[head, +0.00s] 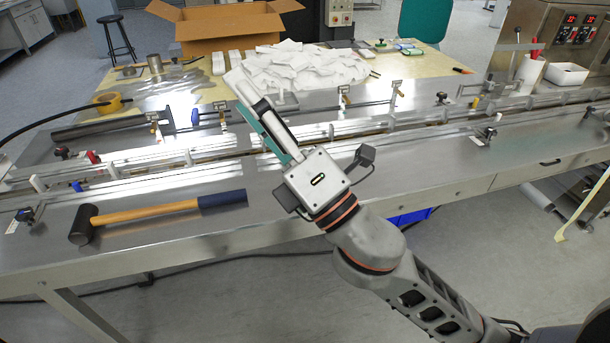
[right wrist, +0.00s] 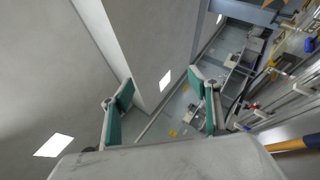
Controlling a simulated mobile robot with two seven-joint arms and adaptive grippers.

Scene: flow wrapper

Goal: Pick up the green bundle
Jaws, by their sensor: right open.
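No green bundle can be made out for sure. A small dark green item (head: 380,44) and a pale blue-green packet (head: 408,47) lie at the back of the table, right of the white pile; both are too small to identify. My right gripper (head: 251,98) is raised over the conveyor rails in the head view, fingers pointing up and left, well apart from both items. In the right wrist view its two teal-padded fingers (right wrist: 162,88) stand apart with nothing between them. That view faces mostly ceiling and the tilted room. My left gripper is in neither view.
A black-headed hammer (head: 150,212) lies on the steel table's front left. Long rails (head: 200,150) with small clamps cross the table. A heap of white packets (head: 300,65) and an open cardboard box (head: 225,27) are behind. A wrapper machine (head: 565,45) stands back right.

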